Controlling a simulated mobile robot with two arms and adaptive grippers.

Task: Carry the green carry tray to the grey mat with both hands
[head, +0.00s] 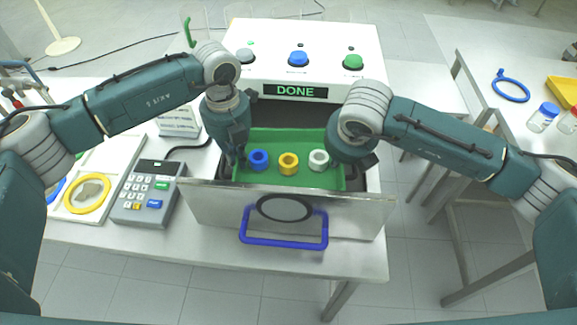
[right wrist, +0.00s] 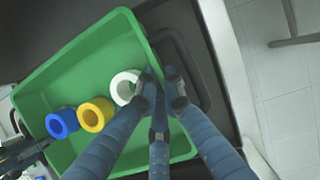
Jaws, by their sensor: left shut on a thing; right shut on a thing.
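The green carry tray (head: 285,140) is in the open drawer (head: 205,205) of the white machine and holds a blue ring (head: 259,160), a yellow ring (head: 289,163) and a white ring (head: 319,160). My left gripper (head: 237,163) is shut on the tray's left side. My right gripper (head: 352,165) is shut on its right side. In the right wrist view, the right fingers (right wrist: 163,88) close on the tray's rim beside the white ring (right wrist: 124,86); the tray (right wrist: 80,70) lies over a dark surface. Whether the tray touches the drawer floor is unclear. I cannot make out a grey mat.
The white machine (head: 300,33) behind the tray shows DONE and has several buttons. A blue handle (head: 284,241) is on the drawer front. A keypad device (head: 146,191) stands at left. A side table at right holds a blue ring (head: 511,86), lidded jars and a yellow tray (head: 566,90).

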